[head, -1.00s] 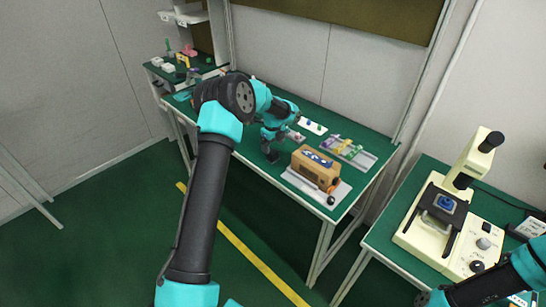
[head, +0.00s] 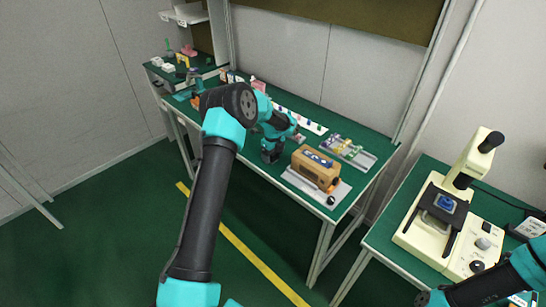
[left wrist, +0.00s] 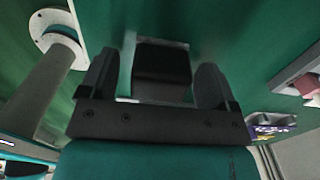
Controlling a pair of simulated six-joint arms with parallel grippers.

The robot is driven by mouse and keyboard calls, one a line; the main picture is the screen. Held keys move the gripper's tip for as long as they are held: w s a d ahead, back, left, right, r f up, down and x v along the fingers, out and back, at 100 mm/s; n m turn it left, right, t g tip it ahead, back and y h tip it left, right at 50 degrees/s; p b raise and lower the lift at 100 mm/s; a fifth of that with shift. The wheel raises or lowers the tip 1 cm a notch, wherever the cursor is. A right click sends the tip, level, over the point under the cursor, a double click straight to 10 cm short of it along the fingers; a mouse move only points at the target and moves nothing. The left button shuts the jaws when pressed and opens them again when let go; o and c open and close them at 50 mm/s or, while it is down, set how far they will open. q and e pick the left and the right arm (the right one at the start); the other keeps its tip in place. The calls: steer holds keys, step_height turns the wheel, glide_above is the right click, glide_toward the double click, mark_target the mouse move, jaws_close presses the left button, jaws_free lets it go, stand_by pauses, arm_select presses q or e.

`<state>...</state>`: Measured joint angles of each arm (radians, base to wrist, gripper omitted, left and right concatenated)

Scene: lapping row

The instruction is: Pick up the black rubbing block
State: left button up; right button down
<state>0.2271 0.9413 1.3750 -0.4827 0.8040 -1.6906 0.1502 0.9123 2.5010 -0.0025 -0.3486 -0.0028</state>
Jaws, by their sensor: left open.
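The black rubbing block (left wrist: 162,70) shows in the left wrist view, dark and box-shaped, between the two fingers of my left gripper (left wrist: 156,68). The fingers are apart, with a gap showing on either side of the block. A thin pale edge shows around part of it. I cannot tell how far above or around it the fingertips are. In the head view my left gripper (head: 296,121) is small over the green bench (head: 350,200), and I cannot make out the block there. My right gripper is out of view.
A wooden box-like fixture (head: 316,170) on a grey plate stands right of my left gripper. Behind it are a white strip (head: 308,122) and a grey tray (head: 362,158) with small coloured parts. A cream microscope-like instrument (head: 432,235) stands on the right bench.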

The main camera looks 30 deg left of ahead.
arm_select(q)
steer(key=c, duration=1.1)
steer(key=shift+o, duration=0.2)
steer(key=shift+r, duration=0.15)
steer(key=shift+r, duration=1.55)
steer(key=shift+s+d+r, duration=0.15)
steer(key=shift+s, duration=0.05)
steer(key=s+d+r, duration=0.1)
steer(key=s+d, duration=0.7)
steer(key=s, duration=0.5)
steer(key=shift+s+r, duration=0.15)
steer(key=shift+r, duration=0.05)
